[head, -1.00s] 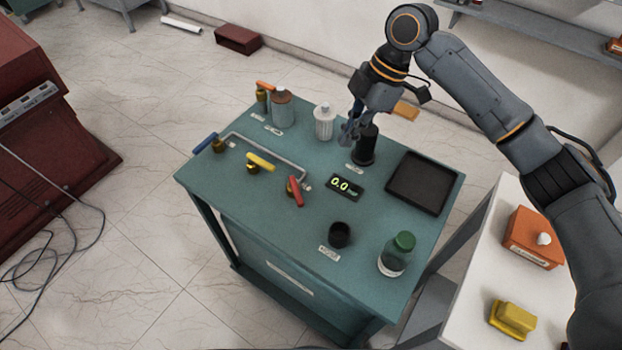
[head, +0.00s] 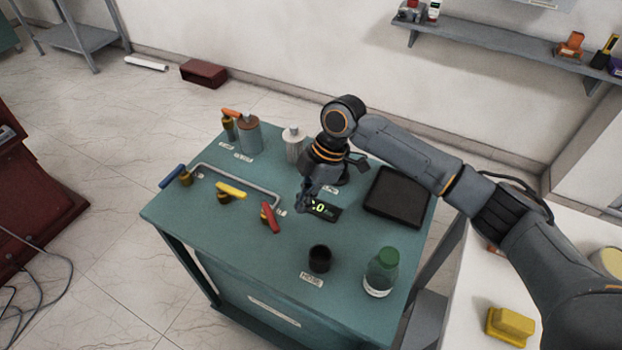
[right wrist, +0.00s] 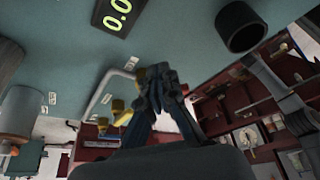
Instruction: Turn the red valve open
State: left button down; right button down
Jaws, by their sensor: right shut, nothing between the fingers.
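The red valve (head: 270,217) has a red lever handle on a brass body, at the right end of the grey pipe (head: 240,181) on the teal table (head: 300,255). My right gripper (head: 304,208) is shut and empty above the table, just right of the red valve and apart from it, in front of the digital display (head: 322,209). In the right wrist view the closed fingers (right wrist: 158,80) point toward the valves and cover most of the red handle; a bit of red shows beside them. My left gripper is not in view.
A yellow-handled valve (head: 230,189) and a blue-handled valve (head: 174,177) stand left along the pipe. A black cup (head: 320,259), a green-capped bottle (head: 381,272) and a black tray (head: 398,197) are to the right. Canisters (head: 249,135) stand at the back.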

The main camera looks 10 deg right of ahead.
aim_at(271, 218)
jog(key=a, duration=0.1)
jog(key=a+p, duration=0.1)
jog(key=s+a, duration=0.1)
jog(key=shift+s+a+f, duration=0.1)
jog(key=shift+a+f, duration=0.05)
jog(key=shift+f, duration=0.1)
jog(key=shift+s+a+f, duration=0.1)
jog(key=shift+a, duration=0.35)
jog(key=shift+p, duration=0.4)
jog(key=shift+s+a+m+p, duration=0.1)
jog(key=shift+s+m+p, duration=0.05)
jog(key=shift+m+p, duration=0.15)
